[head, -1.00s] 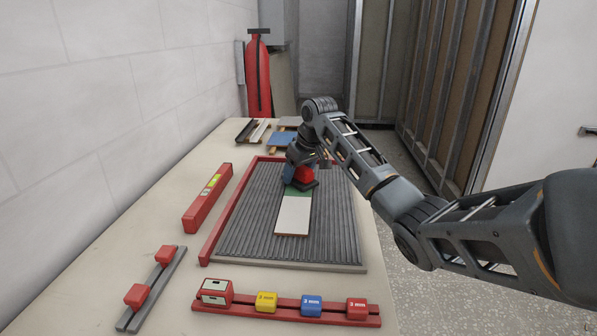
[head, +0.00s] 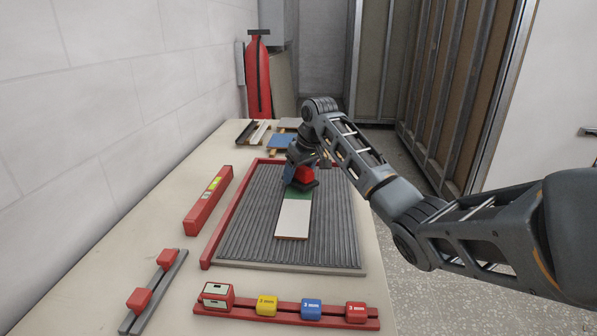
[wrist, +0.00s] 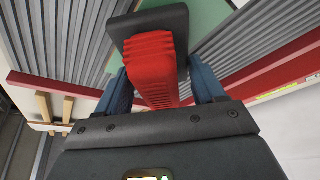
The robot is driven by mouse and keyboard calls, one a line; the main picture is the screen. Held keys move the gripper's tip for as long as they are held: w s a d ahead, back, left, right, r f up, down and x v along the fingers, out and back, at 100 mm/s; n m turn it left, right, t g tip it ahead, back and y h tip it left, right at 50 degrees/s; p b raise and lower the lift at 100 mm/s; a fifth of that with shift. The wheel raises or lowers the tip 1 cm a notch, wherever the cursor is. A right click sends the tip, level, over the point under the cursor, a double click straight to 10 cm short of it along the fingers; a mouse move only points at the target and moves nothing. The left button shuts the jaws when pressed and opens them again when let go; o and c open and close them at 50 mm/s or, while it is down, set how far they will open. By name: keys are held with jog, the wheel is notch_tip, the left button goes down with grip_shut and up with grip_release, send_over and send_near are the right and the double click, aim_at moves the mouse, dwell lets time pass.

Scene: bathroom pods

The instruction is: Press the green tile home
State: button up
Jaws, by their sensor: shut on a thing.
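My gripper (head: 299,172) is shut on the red handle (wrist: 155,65) of a tool with a dark flat pad (wrist: 150,24). The blue fingers stand on both sides of the handle. The green tile (head: 297,195) lies on the grey ribbed bed, end to end with a white tile (head: 293,219). The pad is over the far part of the green tile and hides it. The green tile also shows beside the pad in the wrist view (wrist: 205,22). I cannot tell whether the pad touches the tile.
A red rail frames the ribbed bed (head: 250,225) at left and back. A red level (head: 207,200) lies to the left. In front, a red rail holds yellow (head: 266,306), blue (head: 312,308) and red (head: 356,312) blocks. A blue tile (head: 282,141) lies behind.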

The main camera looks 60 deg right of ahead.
jog(key=shift+r+p, duration=1.9)
jog(key=shift+r, duration=0.6)
